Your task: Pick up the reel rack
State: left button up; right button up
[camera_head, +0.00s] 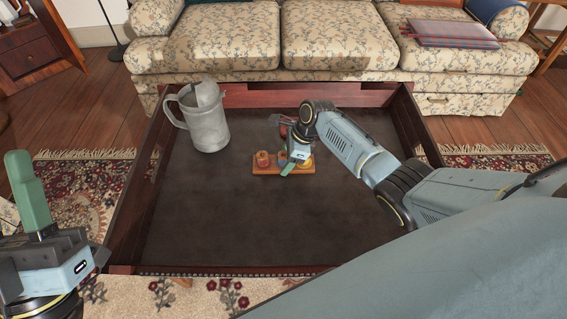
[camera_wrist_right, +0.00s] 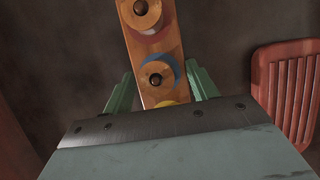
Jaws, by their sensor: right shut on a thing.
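The reel rack (camera_head: 262,171) is a small wooden bar carrying colored reels. It is over the dark bottom of the large wooden tray-like table, near its middle. In the right wrist view the rack (camera_wrist_right: 158,48) runs up from between the green fingers. My right gripper (camera_head: 292,166) is shut on the rack's right part, with fingers on both sides in the wrist view (camera_wrist_right: 160,88). I cannot tell whether the rack touches the surface. My left gripper (camera_head: 30,190) is at the far left, away from the rack; its finger opening cannot be made out.
A grey metal pitcher (camera_head: 208,128) stands left of the rack. A red slatted object (camera_wrist_right: 290,92) lies close right of the rack in the wrist view. The table's raised wooden rim (camera_head: 133,200) surrounds the surface. A floral sofa (camera_head: 225,40) stands behind. The table's front is clear.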

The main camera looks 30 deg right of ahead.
jog(key=c, duration=0.5)
jog(key=shift+o, duration=0.2)
jog(key=shift+r, duration=0.1)
jog(key=shift+r, duration=0.15)
